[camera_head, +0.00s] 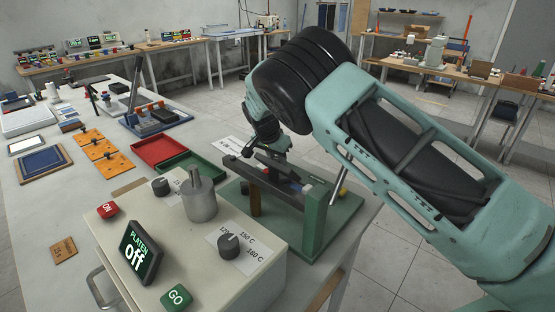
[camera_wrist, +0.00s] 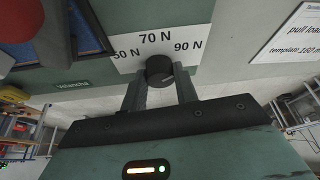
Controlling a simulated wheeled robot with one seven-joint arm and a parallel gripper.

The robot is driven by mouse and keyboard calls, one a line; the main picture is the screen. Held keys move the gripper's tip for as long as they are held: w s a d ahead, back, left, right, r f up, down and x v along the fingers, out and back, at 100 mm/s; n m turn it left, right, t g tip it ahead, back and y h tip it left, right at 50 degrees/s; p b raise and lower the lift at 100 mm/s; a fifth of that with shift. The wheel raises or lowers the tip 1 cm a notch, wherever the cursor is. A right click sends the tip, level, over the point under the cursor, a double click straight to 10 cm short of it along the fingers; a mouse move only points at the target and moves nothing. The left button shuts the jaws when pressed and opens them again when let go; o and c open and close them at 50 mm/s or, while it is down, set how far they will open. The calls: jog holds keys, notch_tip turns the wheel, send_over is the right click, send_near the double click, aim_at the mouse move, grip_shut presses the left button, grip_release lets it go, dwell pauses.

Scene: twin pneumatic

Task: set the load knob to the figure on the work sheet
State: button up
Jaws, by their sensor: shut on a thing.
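The load knob (camera_wrist: 158,70) is a small black round knob on a green panel, below a white scale (camera_wrist: 152,45) marked 50 N, 70 N and 90 N. My gripper (camera_wrist: 160,84) has one finger on each side of the knob and is shut on it. A faint light mark shows on the knob, but I cannot tell which figure it points to. The work sheet (camera_wrist: 300,38) is at the upper right of the wrist view; "pull load" and "template 160" can be read, and its edge cuts off the load figure. In the head view my arm hides the knob.
In the head view, the green-based rig (camera_head: 316,215) stands beyond a beige box with another black knob (camera_head: 229,246) marked in degrees C, a grey metal cylinder (camera_head: 199,197), and a display (camera_head: 140,250) reading "PLATEN off". Red (camera_head: 158,148) and green (camera_head: 188,168) trays lie left of the rig.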

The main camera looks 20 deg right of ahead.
dwell(0.4)
jog(key=o, duration=1)
jog(key=shift+c, duration=0.2)
jog(key=b+v, duration=0.3)
jog(key=v, duration=1.4)
jog(key=shift+r, duration=0.15)
jog(key=shift+a, duration=0.15)
